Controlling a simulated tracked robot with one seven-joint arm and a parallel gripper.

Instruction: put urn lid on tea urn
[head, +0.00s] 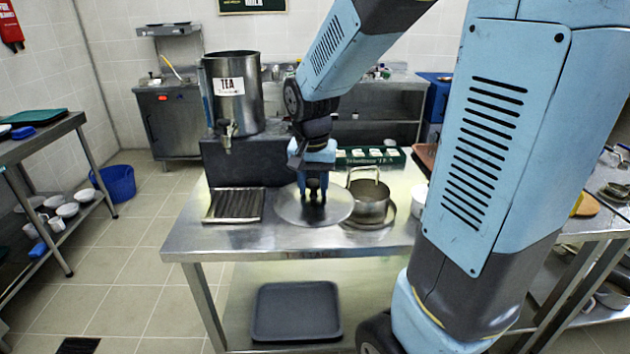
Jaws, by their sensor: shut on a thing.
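The urn lid (290,209) is a round, flat metal disc at the front middle of the steel table. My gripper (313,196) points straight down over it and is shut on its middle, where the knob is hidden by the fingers. I cannot tell whether the lid touches the table or is just above it. The tea urn (240,105) is a tall steel cylinder with a "TEA" label and a front tap. It stands upright on a dark block behind and left of the lid, and its top is open.
A steel pot (369,201) with a raised handle stands close to the right of the lid. A ridged drip tray (235,204) lies to its left. A green box (372,156) is behind. The steel table (290,243) has a bare strip along its front edge.

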